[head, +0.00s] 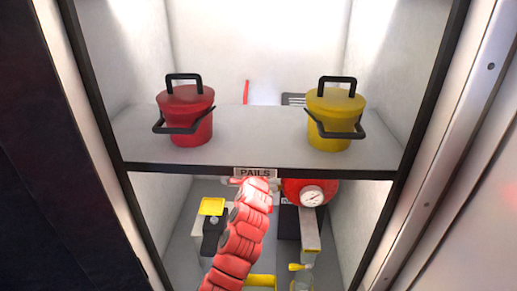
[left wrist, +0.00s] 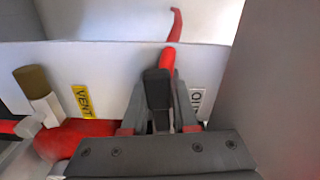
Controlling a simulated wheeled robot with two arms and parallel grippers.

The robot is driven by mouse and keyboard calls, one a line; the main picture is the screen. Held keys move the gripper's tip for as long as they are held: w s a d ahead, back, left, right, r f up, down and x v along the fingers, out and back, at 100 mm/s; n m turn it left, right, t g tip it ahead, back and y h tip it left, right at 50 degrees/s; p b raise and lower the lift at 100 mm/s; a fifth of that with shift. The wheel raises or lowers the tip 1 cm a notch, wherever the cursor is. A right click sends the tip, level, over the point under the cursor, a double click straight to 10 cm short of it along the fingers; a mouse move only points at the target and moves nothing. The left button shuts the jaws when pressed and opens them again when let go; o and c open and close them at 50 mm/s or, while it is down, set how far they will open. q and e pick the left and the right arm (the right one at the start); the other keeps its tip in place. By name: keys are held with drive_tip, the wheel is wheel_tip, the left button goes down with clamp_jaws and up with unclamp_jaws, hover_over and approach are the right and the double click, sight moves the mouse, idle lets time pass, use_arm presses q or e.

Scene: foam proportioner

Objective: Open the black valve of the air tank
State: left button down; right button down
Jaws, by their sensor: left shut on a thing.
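The air tank (head: 303,188) is red with a round white gauge (head: 313,196), below the shelf in the head view. My red left arm covers the area beside it, and its gripper is hidden there. In the left wrist view, my left gripper (left wrist: 160,88) has its two grey fingers on either side of a black valve handle (left wrist: 157,86) and is shut on it. A red part shows directly behind the handle. A red rounded body (left wrist: 75,138) lies at the lower left. My right gripper is in neither view.
A shelf edge (head: 330,174) labelled PAILS runs above my arm, with a red pail (head: 186,118) and a yellow pail (head: 335,118) on it. In the wrist view, a brown-topped knob (left wrist: 31,80) and a yellow VENT label (left wrist: 82,101) stand left; a grey wall (left wrist: 275,90) is close right.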

use_arm(q)
drive_tip(key=shift+r+m+p, duration=0.25)
drive_tip(key=shift+m+p, duration=0.05)
drive_tip(key=shift+m, duration=0.1)
drive_tip(key=c, duration=1)
unclamp_jaws()
drive_tip(key=shift+o, duration=0.2)
drive_tip(key=s+b, duration=0.5)
drive_tip(key=s, duration=1.2)
drive_tip(key=shift+s, duration=0.2)
